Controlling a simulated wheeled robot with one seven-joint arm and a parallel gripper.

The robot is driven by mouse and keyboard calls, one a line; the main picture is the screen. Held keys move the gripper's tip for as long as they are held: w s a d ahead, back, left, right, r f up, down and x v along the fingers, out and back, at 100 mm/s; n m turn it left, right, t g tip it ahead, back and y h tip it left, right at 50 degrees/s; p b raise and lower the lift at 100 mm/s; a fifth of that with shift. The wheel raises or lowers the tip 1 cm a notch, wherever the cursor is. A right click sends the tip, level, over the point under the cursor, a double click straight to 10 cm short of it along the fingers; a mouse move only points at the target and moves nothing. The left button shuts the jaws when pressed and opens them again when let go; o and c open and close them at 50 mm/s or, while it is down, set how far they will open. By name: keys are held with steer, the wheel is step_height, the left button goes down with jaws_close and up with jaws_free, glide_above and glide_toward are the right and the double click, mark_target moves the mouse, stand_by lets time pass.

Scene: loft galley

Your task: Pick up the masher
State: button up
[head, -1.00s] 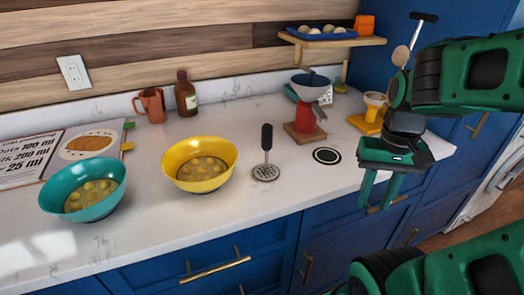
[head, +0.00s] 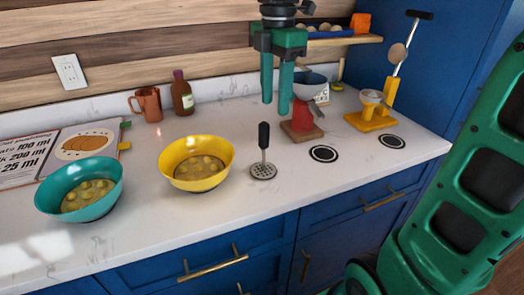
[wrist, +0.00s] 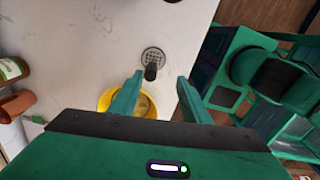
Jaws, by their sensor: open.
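The masher (head: 264,153) stands upright on the white counter, with a black handle and a round perforated metal foot. It is just right of the yellow bowl. My gripper (head: 276,108) is open and empty, pointing down, above and a little to the right of the masher's handle in the head view. In the wrist view the masher (wrist: 152,62) shows beyond and between the two spread fingertips (wrist: 158,88), apart from both.
A yellow bowl (head: 174,183) and a teal bowl (head: 48,207), both holding yellowish pieces, stand left. A red device (head: 302,119) on a wooden base stands behind right, near a yellow stand (head: 366,124). A jug (head: 149,104) and bottle (head: 182,92) stand at the back.

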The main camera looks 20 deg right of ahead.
mark_target(264, 122)
steer(key=shift+w+a+r+n, duration=0.3)
steer(key=shift+a+n, duration=0.15)
steer(key=shift+n, duration=0.1)
steer(key=shift+w+a+r+n, duration=0.2)
steer(key=shift+w+a+n, duration=0.05)
steer(key=shift+a+n, duration=0.25)
steer(key=shift+f, duration=0.4)
step_height(264, 122, down, 5)
steer(key=shift+r, duration=0.2)
steer(key=shift+w+f, duration=0.15)
steer(key=shift+f, duration=1.15)
steer(key=shift+w+f, duration=0.15)
steer(key=shift+f, duration=1.15)
steer(key=shift+c, duration=0.6)
jaws_close()
